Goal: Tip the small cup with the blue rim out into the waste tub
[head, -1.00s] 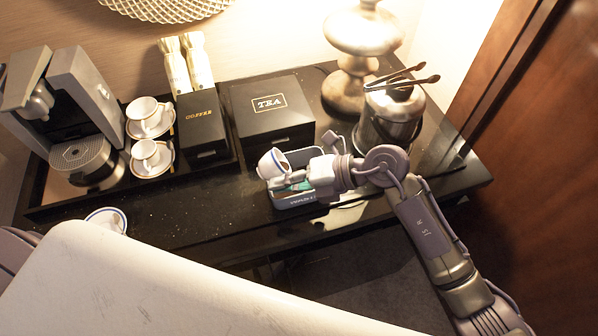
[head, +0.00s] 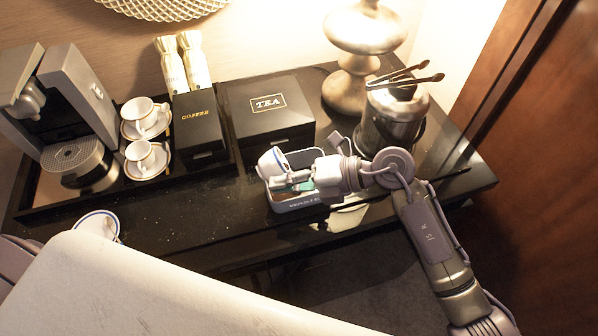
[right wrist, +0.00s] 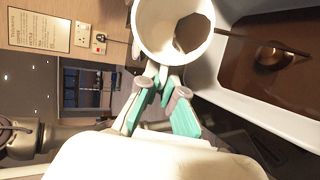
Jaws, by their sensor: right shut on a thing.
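The small white cup with the blue rim (head: 271,164) is held tilted over the back left part of the grey waste tub (head: 296,203), its mouth towards the right. My right gripper (head: 292,183) is shut on it, with teal finger pads showing. In the right wrist view the cup (right wrist: 150,32) shows its open mouth with a dark patch inside. The tub's pale wall (right wrist: 206,75) is beside it, with a brown inside. My right gripper (right wrist: 163,78) meets the cup's lower side. My left gripper is out of view.
A blue-rimmed saucer (head: 92,216) lies at the front left, partly hidden. A tea box (head: 270,112), a coffee box (head: 198,130) and an ice bucket (head: 392,120) with tongs stand behind the tub. Two cups on saucers and a coffee machine (head: 75,115) are left. The front middle counter is clear.

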